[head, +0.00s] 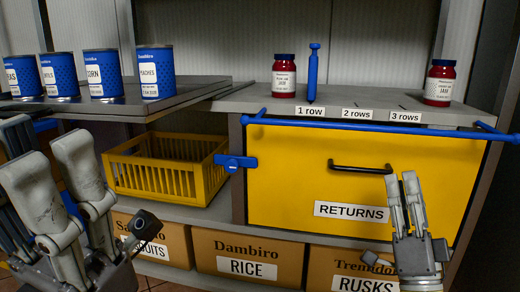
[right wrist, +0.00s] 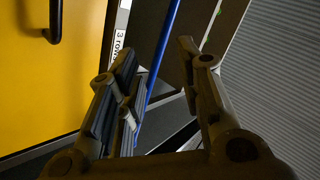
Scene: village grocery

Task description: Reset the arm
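My right gripper (head: 402,180) is raised in front of the yellow RETURNS drawer (head: 290,170), near its right part and beside the black handle (head: 360,167). In the right wrist view its two fingers (right wrist: 158,52) stand apart with nothing between them. My left gripper (head: 46,158) is at the lower left, in front of the shelf with the cans. Its fingers are spread apart and no object shows between them.
Several blue cans (head: 156,72) stand on the left shelf. Two red jam jars (head: 284,76) (head: 440,83) and a blue upright tool (head: 313,74) stand on the counter. A blue rail (head: 400,127) runs along its front. A yellow crate (head: 215,180) and labelled boxes (head: 212,258) sit below.

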